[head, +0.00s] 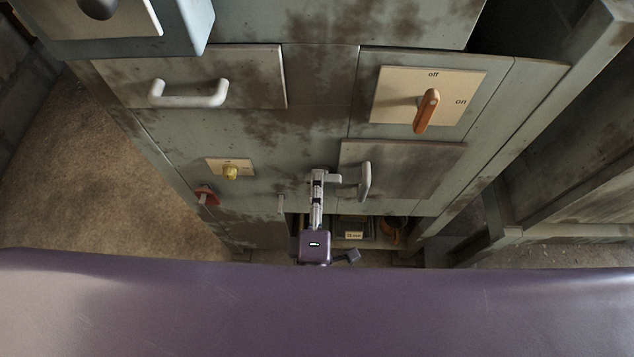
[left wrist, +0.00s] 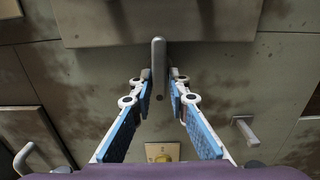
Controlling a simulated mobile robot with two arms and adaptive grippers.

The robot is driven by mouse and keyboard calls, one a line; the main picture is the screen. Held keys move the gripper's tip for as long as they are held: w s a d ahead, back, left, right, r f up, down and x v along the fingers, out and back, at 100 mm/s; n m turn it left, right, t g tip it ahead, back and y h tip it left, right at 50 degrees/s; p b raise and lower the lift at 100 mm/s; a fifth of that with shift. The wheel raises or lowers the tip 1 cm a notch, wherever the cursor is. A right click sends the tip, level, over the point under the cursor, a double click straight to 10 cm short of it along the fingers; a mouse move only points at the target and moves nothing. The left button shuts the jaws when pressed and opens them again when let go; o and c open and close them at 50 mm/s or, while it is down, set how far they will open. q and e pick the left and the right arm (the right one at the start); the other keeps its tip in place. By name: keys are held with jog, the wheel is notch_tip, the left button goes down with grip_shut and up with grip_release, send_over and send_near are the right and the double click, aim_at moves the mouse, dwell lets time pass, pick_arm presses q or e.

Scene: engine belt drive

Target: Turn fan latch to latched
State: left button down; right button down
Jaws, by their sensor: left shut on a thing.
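I take the fan latch to be the grey bar in the left wrist view (left wrist: 158,62). Its far end reaches the edge of a grey panel (left wrist: 90,28); I cannot tell how firmly it overlaps it. In the head view the panel (head: 425,165) carries a pale handle (head: 366,182) near its left edge. My left gripper (head: 322,177) is at the panel's left edge. In the left wrist view its blue-padded fingers (left wrist: 160,88) are on both sides of the latch, shut on it. The gripper partly hides the latch in the head view. My right gripper is not in view.
A yellow knob (head: 231,172), a red knob (head: 207,195) and a small grey lever (head: 281,204) are left of the gripper. An orange off/on switch (head: 427,110) and a white drawer handle (head: 188,94) are higher up. An open shelf with items (head: 354,236) lies below.

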pick_arm(q)
jog(key=shift+s+d+f, duration=0.1)
jog(key=shift+d+f, duration=0.05)
jog(key=c, duration=2.2)
grip_release()
jog(key=s, duration=0.7)
jog(key=shift+s, duration=0.25)
